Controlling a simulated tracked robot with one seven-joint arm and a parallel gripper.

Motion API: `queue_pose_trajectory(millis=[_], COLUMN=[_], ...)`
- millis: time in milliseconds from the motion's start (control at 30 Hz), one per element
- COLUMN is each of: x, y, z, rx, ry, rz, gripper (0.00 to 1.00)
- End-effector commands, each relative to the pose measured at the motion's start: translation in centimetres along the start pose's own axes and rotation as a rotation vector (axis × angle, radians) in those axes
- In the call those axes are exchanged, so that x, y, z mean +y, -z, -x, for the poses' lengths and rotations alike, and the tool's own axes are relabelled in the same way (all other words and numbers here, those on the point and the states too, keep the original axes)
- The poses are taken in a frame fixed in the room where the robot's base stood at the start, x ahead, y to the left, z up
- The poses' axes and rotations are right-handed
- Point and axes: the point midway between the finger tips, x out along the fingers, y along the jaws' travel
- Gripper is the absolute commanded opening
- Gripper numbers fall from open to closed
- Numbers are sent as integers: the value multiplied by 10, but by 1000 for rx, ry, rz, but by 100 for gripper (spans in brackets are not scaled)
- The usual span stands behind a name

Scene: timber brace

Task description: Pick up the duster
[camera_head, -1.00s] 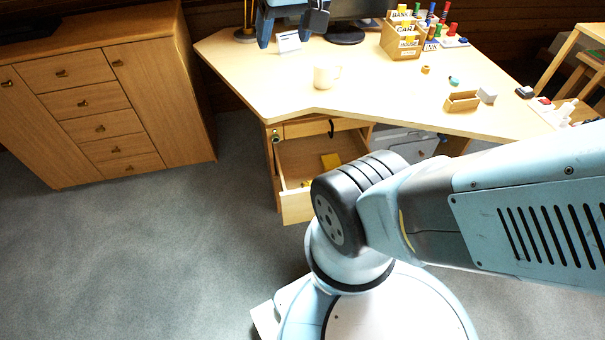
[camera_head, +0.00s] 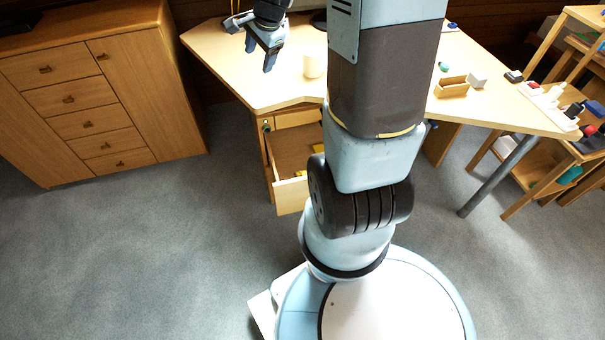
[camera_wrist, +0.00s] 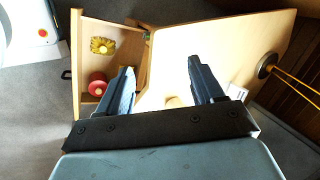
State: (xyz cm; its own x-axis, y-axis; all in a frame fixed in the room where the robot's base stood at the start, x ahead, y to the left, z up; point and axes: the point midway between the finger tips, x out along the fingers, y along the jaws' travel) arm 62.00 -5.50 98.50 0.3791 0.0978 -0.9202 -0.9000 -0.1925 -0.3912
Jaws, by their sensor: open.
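A yellow, fuzzy-edged thing (camera_wrist: 103,46), which looks like the duster, lies in the open drawer (camera_wrist: 84,62) in the wrist view. A red round thing (camera_wrist: 97,84) lies near it in the same drawer. In the head view the drawer (camera_head: 291,194) stands pulled out under the desk, and only a bit of yellow shows beside my arm. My gripper (camera_head: 261,52) hangs over the desk's left part in the head view, open and apart from the drawer. In the wrist view its fingers (camera_wrist: 160,66) are spread, with the drawer to their left.
The desk (camera_head: 225,60) carries a pale mug (camera_head: 314,66) close to my gripper and a small wooden box (camera_head: 451,87) at right. A wooden cabinet (camera_head: 95,100) stands at left. My arm hides the desk's middle. The grey floor at left is clear.

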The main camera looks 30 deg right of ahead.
Motion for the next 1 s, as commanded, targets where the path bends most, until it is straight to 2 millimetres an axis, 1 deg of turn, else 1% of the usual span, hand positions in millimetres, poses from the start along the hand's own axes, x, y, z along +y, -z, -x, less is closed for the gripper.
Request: queue_pose_trajectory(millis=[33, 267, 400, 467, 600, 700, 867, 1000], x=[3, 21, 39, 50, 75, 94, 128, 164], y=[9, 47, 68, 76, 92, 100, 109, 111], z=[-17, -84, -125, -142, -181, -205, -244, -279], rx=[0, 26, 52, 67, 104, 133, 185, 244], ry=[-13, -45, -69, -81, -108, -127, -165, -203], rz=[-72, -408, -613, -702, -898, -1025, -1234, -1433], gripper=[67, 67, 67, 67, 67, 67, 67, 67])
